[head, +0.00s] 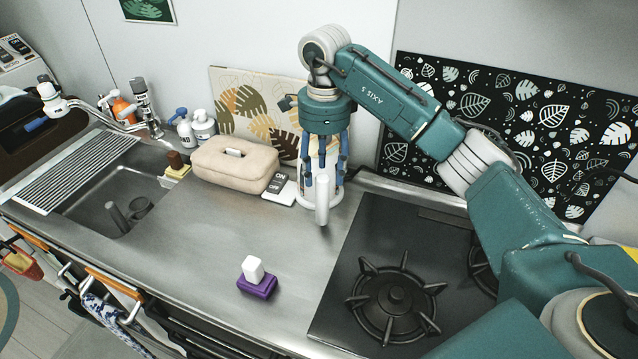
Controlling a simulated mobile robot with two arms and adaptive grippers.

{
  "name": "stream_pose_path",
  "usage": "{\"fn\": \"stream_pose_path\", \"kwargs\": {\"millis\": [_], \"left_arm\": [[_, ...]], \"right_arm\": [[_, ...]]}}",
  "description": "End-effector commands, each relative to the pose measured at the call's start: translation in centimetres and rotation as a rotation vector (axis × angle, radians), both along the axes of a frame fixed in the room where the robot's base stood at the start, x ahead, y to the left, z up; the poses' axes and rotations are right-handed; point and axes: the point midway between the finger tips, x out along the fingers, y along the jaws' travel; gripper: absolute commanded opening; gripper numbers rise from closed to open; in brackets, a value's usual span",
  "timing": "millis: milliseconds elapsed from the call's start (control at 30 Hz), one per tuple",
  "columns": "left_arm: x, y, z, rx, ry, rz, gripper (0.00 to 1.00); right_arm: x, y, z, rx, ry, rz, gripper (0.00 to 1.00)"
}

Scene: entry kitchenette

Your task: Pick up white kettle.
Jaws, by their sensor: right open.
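The white kettle (322,205) stands on the steel counter between the beige box and the stove. Its pale handle faces the front, and much of its upper body is hidden behind my gripper. My right gripper (322,165) points down over the kettle from above. Its blue fingers are open and spread around the kettle's upper part. I cannot tell whether they touch it. My left gripper is not in view.
The black gas stove (350,270) is to the right. A purple sponge-like block (258,286) with a white piece on it lies in front. The sink (100,185) is left.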

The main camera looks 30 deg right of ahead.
Motion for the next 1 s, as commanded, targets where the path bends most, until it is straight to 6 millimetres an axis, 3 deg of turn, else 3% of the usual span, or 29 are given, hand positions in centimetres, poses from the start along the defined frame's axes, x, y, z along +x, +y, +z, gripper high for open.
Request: {"fn": "stream_pose_path", "kwargs": {"millis": [300,467,667,767,1000], "left_arm": [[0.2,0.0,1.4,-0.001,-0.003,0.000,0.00],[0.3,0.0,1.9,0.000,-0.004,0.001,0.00],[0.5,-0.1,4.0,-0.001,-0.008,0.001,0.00],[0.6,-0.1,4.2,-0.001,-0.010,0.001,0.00],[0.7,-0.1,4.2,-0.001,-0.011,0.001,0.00]], "right_arm": [[-0.1,0.1,-4.5,0.001,0.004,0.000,0.48],[-0.1,0.1,-5.5,0.000,0.003,0.001,0.48],[-0.3,0.4,-8.2,0.000,0.008,0.000,0.48],[-0.1,0.3,-9.7,0.001,0.004,-0.001,0.48],[0.0,0.3,-10.6,0.000,0.000,0.000,0.48]]}}
